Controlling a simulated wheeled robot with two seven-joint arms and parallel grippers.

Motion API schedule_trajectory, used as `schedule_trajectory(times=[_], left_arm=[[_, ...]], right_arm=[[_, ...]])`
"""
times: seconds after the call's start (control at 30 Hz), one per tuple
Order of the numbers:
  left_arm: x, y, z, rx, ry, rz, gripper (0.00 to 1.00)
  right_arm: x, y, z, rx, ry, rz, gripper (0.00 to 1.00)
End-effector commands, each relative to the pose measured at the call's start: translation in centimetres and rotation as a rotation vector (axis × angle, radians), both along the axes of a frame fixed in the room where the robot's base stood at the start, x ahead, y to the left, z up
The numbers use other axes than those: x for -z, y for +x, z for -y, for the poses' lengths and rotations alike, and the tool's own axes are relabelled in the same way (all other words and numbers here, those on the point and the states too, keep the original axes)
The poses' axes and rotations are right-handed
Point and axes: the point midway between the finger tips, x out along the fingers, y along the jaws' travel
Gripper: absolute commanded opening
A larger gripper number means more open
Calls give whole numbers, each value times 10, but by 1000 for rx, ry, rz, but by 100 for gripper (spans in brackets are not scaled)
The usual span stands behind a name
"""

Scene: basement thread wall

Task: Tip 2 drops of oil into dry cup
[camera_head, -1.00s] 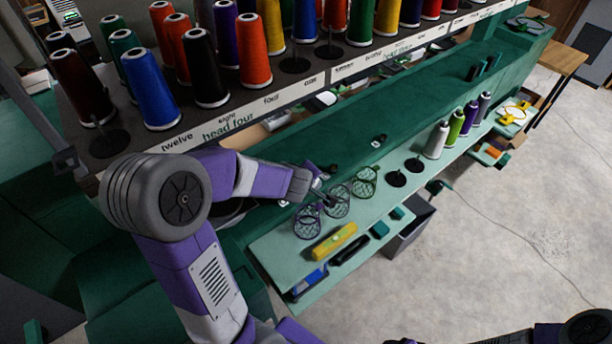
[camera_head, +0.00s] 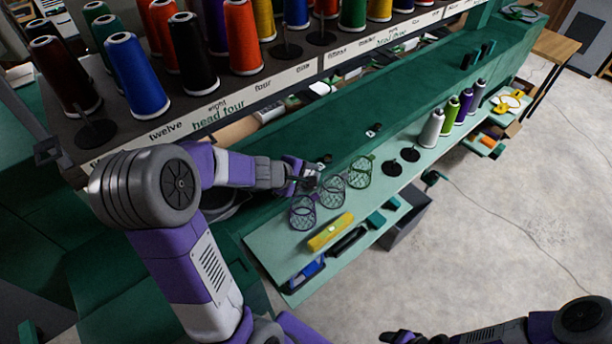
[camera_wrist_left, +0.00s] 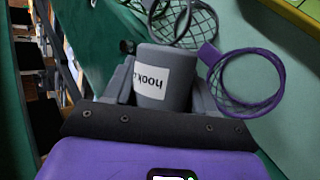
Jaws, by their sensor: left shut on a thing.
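My left gripper (camera_head: 302,180) is over the green shelf, just behind the wire baskets. In the left wrist view it (camera_wrist_left: 153,95) is shut on a grey tapered container (camera_wrist_left: 160,62) with a white label; the letters "hook" show upside down. Its contents cannot be seen. A small dark round thing (camera_wrist_left: 127,46) is just beside the container's far end. A small dark piece with a white spot (camera_head: 373,130) sits on the green ledge; I cannot tell if it is a cup. My right gripper (camera_head: 400,338) is at the bottom edge, dark and partly cut off.
A purple wire basket (camera_head: 302,213), a grey one (camera_head: 331,196) and a green one (camera_head: 361,173) stand close to my left gripper. A yellow block (camera_head: 331,232) lies in front. Thread cones (camera_head: 431,128) stand farther right. Big cones fill the upper rack (camera_head: 240,101).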

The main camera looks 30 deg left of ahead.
Motion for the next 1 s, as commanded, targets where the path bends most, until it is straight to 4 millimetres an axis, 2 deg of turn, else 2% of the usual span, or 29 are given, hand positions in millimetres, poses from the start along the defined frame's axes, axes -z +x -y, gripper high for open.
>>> schedule_trajectory(times=[0.23,0.53,1.0], left_arm=[[0,0,0,1,-20,5,24],[-4,-1,2,0,-216,54,24],[-4,-1,2,1,-221,56,24]], right_arm=[[0,0,0,0,0,0,64],[6,0,0,0,0,0,64],[9,0,0,0,0,0,64]])
